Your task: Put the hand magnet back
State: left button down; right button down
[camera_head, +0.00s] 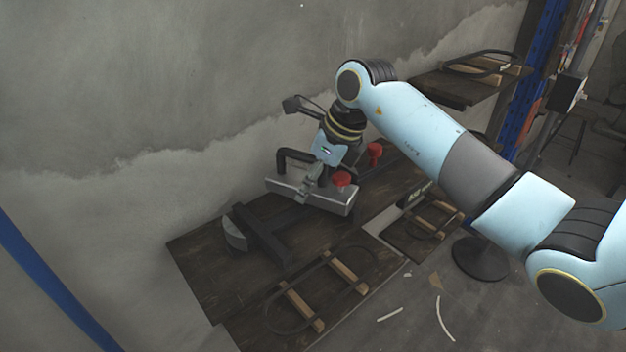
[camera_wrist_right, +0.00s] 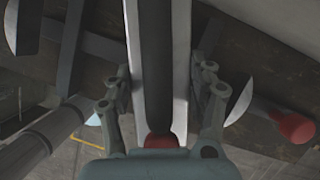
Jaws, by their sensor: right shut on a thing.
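The hand magnet appears to be the long silver bar (camera_head: 325,201) with a black handle (camera_head: 293,157); a red knob (camera_head: 341,180) shows at its right end. My right gripper (camera_head: 311,184) is shut on it, near the middle of its length, above the dark wooden bench (camera_head: 205,262). In the right wrist view, the fingers (camera_wrist_right: 160,95) sit on both sides of the bar and its dark handle (camera_wrist_right: 157,70). I cannot tell whether the bar touches anything below. My left gripper is not in view.
A dark stand (camera_head: 262,233) with a grey half-disc (camera_head: 234,234) is on the bench, below left of the bar. A second red knob (camera_head: 375,150) is behind. Wooden blocks (camera_head: 302,307) lie in front. A shelf (camera_head: 455,90) and blue post (camera_head: 541,65) are at right.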

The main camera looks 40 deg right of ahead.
jog(key=shift+f+b, duration=0.3)
jog(key=shift+f, duration=0.1)
jog(key=shift+c, duration=2.2)
grip_release()
jog(key=shift+r, duration=0.2)
jog(key=v, duration=1.2)
jog(key=shift+r, duration=0.4)
